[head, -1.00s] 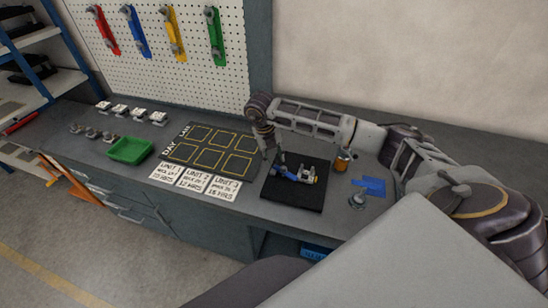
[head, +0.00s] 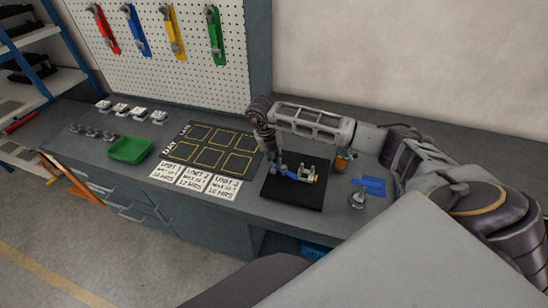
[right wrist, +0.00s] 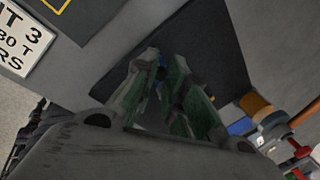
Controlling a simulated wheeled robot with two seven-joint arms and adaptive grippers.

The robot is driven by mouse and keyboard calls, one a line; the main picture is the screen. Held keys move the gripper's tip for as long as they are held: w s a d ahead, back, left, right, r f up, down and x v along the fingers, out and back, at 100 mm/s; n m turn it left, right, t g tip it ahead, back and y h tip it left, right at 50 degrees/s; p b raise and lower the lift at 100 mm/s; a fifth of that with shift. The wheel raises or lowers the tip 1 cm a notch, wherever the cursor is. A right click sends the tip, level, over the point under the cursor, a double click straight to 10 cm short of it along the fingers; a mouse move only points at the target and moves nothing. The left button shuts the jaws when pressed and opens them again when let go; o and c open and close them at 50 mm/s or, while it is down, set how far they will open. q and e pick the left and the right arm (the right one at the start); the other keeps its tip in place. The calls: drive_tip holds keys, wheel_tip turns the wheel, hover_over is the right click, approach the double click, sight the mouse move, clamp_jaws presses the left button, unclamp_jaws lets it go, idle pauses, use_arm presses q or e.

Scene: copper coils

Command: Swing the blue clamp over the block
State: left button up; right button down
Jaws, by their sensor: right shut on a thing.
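A small fixture (head: 306,174) with grey upright parts and a yellow end lies on a black mat (head: 292,198) on the bench. The blue clamp (head: 293,176) is a low blue piece at its left, partly hidden by my right gripper (head: 279,168). That gripper points down at the fixture's left end, and its fingers are shut on the clamp. The contact itself is hidden. My left gripper is not in view.
An orange cup-like thing (head: 342,159), a blue patch (head: 373,185) and a grey knob (head: 357,199) are right of the mat. Marked cards, a black day board (head: 205,146) and a green tray (head: 130,149) are left. The mat's front is clear.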

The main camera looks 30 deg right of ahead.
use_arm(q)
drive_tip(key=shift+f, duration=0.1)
use_arm(e)
drive_tip(key=shift+s+a+f+n+b, duration=0.1)
drive_tip(key=shift+a+n+b, duration=0.1)
drive_tip(key=shift+n+b, duration=0.35)
drive_tip(key=shift+s+a+n+b, duration=0.15)
drive_tip(key=shift+n+b, duration=0.2)
drive_tip(key=shift+n, duration=0.3)
drive_tip(key=shift+s+a+n+t+b, duration=0.15)
drive_tip(key=shift+a+n+t+b, duration=0.2)
drive_tip(key=shift+n+b, duration=0.45)
drive_tip(key=shift+n, duration=0.3)
drive_tip(key=c, duration=1.4)
unclamp_jaws()
drive_tip(key=shift+a+r, duration=0.1)
drive_tip(key=shift+r, duration=0.65)
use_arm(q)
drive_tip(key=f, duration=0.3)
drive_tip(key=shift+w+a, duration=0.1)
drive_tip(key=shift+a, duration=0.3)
use_arm(e)
drive_tip(key=r, duration=0.3)
drive_tip(key=a+r, duration=0.1)
drive_tip(key=r, duration=0.3)
drive_tip(key=a+r, duration=0.1)
drive_tip(key=r, duration=0.2)
drive_tip(key=shift+s+r, duration=0.2)
drive_tip(key=shift+r, duration=0.05)
